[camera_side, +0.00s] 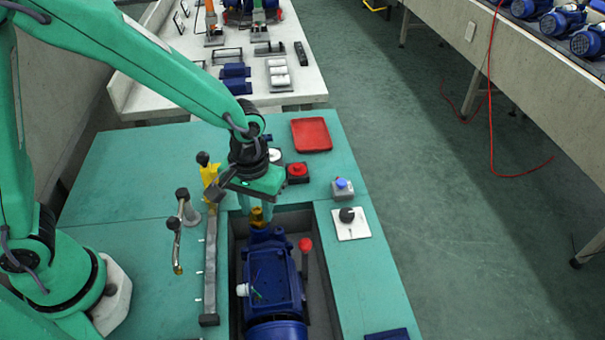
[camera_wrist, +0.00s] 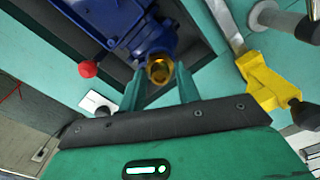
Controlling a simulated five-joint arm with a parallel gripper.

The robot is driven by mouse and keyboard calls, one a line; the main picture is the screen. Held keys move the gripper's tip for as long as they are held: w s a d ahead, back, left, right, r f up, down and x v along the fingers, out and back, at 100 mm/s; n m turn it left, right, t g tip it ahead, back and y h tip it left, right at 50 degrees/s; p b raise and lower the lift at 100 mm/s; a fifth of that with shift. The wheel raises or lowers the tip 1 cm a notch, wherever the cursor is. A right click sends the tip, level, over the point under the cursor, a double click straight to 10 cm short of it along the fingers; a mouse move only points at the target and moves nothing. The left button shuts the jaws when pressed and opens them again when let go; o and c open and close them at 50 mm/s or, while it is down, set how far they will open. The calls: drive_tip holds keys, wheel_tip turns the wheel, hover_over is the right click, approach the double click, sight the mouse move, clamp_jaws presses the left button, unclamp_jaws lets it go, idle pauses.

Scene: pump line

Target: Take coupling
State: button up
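The brass coupling (camera_side: 257,217) sits at the near-arm end of the blue pump (camera_side: 270,272), which lies in a recess in the green bench. In the wrist view the coupling (camera_wrist: 160,71) shows as a gold ring against the blue housing (camera_wrist: 117,22). My gripper (camera_side: 256,207) is over the coupling and points down. In the wrist view its two green fingers stand apart, one on each side of the coupling, with gaps visible. Whether the fingertips are level with the coupling or above it, I cannot tell.
A red-knobbed lever (camera_side: 305,245) stands beside the pump. A yellow fixture (camera_side: 210,181) and a metal lever (camera_side: 177,238) are left of my gripper. A red tray (camera_side: 311,135), a red button (camera_side: 297,171), a blue button box (camera_side: 342,188) and a black knob (camera_side: 347,215) are to the right.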

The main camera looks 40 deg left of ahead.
sight(257, 210)
drive_tip(key=shift+f, duration=0.1)
idle(0.5)
drive_tip(key=c, duration=0.6)
drive_tip(key=shift+c, duration=0.2)
drive_tip(key=shift+r, duration=0.75)
idle(0.4)
drive_tip(key=shift+r, duration=2.1)
drive_tip(key=shift+r, duration=0.15)
